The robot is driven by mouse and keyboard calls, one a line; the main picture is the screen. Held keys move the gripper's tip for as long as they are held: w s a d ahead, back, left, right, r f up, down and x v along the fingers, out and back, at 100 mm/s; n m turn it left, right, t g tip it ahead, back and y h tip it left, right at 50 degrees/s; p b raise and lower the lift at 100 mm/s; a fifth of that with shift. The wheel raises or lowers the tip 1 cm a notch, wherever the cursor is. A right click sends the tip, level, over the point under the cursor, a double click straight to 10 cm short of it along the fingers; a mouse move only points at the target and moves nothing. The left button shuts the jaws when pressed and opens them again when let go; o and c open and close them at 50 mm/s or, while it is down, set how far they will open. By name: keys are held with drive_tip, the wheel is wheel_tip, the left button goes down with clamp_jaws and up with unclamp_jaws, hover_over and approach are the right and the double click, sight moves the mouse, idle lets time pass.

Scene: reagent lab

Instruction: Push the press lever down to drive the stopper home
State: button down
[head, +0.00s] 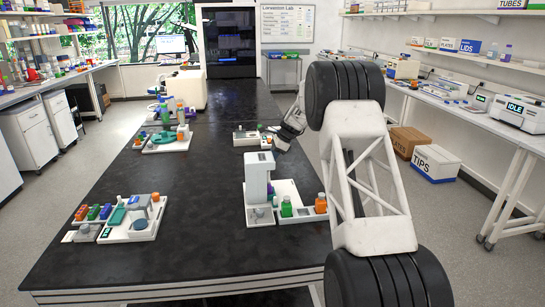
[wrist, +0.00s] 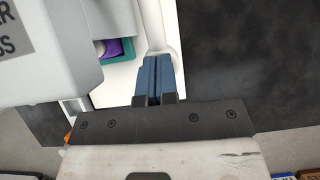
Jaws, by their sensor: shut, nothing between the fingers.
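The white press (head: 258,178) stands upright on a pale tray (head: 300,218) on the near right of the black bench. In the wrist view its labelled housing (wrist: 45,45) fills the left side. A purple stopper-like piece (wrist: 113,47) in a green holder (wrist: 127,52) shows beside it. A white rod (wrist: 160,25), perhaps the press lever, runs beyond my fingertips; contact cannot be told. My gripper (wrist: 156,60) is shut and empty, its blue fingers together.
A green bottle (head: 286,207) and an orange bottle (head: 321,204) stand on the press tray. Other loaded trays stand at near left (head: 143,233), far left (head: 167,145) and behind the press (head: 240,138). The bench middle is clear.

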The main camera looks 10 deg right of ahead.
drive_tip(key=shift+s+a+f, duration=0.1)
drive_tip(key=shift+s+f, duration=0.05)
drive_tip(key=shift+f, duration=0.55)
drive_tip(key=d+r, duration=0.3)
drive_tip(key=r, duration=1.2)
drive_tip(key=shift+d, duration=0.25)
